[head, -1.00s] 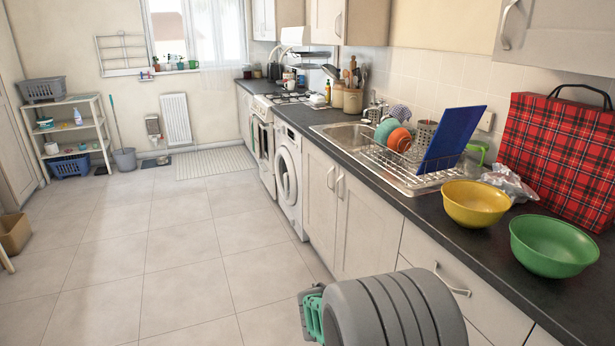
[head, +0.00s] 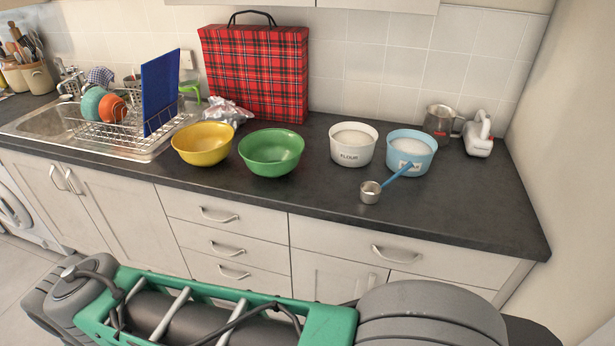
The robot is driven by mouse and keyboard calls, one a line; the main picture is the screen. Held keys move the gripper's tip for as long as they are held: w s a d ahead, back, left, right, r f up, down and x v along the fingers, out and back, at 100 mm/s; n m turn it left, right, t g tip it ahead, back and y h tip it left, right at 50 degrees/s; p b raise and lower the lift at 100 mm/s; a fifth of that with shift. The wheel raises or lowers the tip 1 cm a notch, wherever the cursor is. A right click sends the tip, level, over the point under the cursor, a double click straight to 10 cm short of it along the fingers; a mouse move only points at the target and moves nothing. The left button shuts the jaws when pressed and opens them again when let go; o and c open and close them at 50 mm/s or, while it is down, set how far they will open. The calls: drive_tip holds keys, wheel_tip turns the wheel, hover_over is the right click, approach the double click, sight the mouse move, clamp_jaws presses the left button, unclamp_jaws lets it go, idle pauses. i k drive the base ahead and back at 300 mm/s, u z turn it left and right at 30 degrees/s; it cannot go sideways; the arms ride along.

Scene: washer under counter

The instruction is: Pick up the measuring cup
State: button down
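The measuring cup (head: 370,192) is a small metal cup with a blue handle. It is on the dark countertop (head: 330,215), towards the front edge and right of the middle. Its handle points up and right, overlapping the lower front of a light-blue tub (head: 399,147); I cannot tell if they touch. My gripper is not in view. Only my green and grey arm links show along the bottom of the head view, in front of the drawers and below the counter.
A white FLOUR tub (head: 353,153) stands behind the cup. Green (head: 271,165) and yellow bowls (head: 202,157) are left, before a red tartan bag (head: 255,75). The counter right of the cup is clear.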

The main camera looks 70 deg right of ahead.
sight(370, 191)
drive_tip(key=z, duration=0.3)
drive_tip(key=k, duration=0.1)
drive_tip(key=z, duration=3.05)
drive_tip(key=i, duration=0.3)
drive_tip(key=u, duration=2)
drive_tip(key=i, duration=0.5)
drive_tip(key=z, duration=0.05)
